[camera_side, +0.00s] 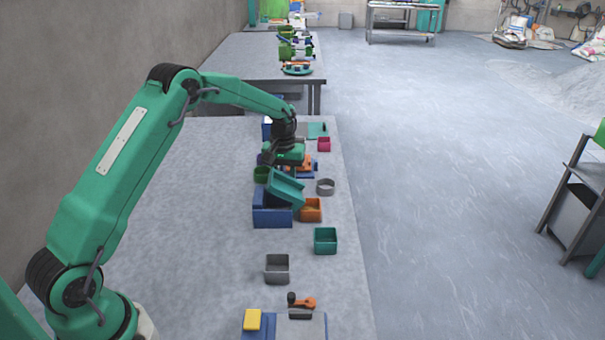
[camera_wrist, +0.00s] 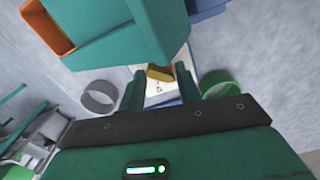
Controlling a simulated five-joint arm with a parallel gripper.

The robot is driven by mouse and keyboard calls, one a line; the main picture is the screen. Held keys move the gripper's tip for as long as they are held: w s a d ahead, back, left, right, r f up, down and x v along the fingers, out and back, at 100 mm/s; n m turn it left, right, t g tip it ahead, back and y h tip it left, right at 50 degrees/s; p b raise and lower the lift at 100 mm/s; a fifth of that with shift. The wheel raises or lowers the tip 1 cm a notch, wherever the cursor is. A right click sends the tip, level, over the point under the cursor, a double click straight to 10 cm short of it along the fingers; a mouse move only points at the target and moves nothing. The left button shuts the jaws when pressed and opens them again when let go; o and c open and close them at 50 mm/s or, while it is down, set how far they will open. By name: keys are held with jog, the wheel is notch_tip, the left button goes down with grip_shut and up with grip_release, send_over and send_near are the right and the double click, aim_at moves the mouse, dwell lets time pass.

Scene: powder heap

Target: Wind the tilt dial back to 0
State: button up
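In the wrist view a yellow-brown knob (camera_wrist: 159,74) stands over a white plate (camera_wrist: 161,94) with small dark marks; it looks like the tilt dial, but its setting is too small to read. My gripper (camera_wrist: 159,68) has its two teal fingers apart, one on each side of the knob. I see no clear contact with it. A teal tilted tray (camera_wrist: 115,38) fills the top of this view. In the side view my gripper (camera_side: 277,166) points down just behind the tilted teal tray (camera_side: 286,188), which rests on a blue block (camera_side: 272,218). The dial is hidden there.
An orange bin (camera_side: 311,209), a green cup (camera_side: 261,174) and a grey ring (camera_side: 325,187) stand close around the tray. A teal box (camera_side: 325,240) and a grey box (camera_side: 277,268) stand nearer. The bench's left part is clear.

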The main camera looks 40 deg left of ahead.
jog(key=m, duration=0.4)
notch_tip(320, 180, up, 8)
jog(key=shift+r, duration=0.1)
jog(key=s+d+r+m+t, duration=0.1)
jog(key=s+d+r, duration=0.3)
jog(key=s+r, duration=0.4)
jog(key=s+d+r+t, duration=0.2)
jog(key=s+d+r, duration=0.3)
jog(key=s, duration=0.5)
jog(key=shift+r+m, duration=0.4)
jog(key=shift+r, duration=0.95)
